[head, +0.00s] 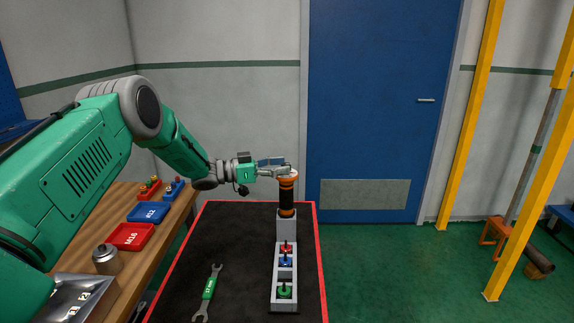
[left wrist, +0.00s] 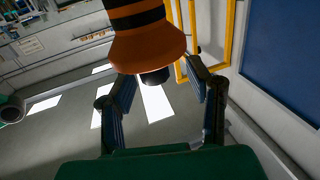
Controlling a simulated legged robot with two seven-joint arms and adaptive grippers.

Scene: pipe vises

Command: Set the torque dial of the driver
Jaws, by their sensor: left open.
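The driver (head: 287,195) is orange and black and stands upright in the end of a grey rack (head: 285,228) on the dark bench top. Its upper end is orange; the torque dial's markings cannot be made out. My left gripper (head: 280,170) is at the driver's top, reaching in from the left. In the left wrist view, the flared orange end of the driver (left wrist: 150,47) and a short dark end piece (left wrist: 156,76) lie near and between the fingertips of my open gripper (left wrist: 160,78). Whether a finger touches it cannot be told. My right gripper is out of view.
The rack holds red, blue and green pieces (head: 285,290). A green-handled wrench (head: 208,291) lies on the dark bench top (head: 235,240). Red and blue trays (head: 130,237) and a metal cylinder (head: 105,260) stand on the wooden table at left. Yellow posts (head: 470,115) stand at right.

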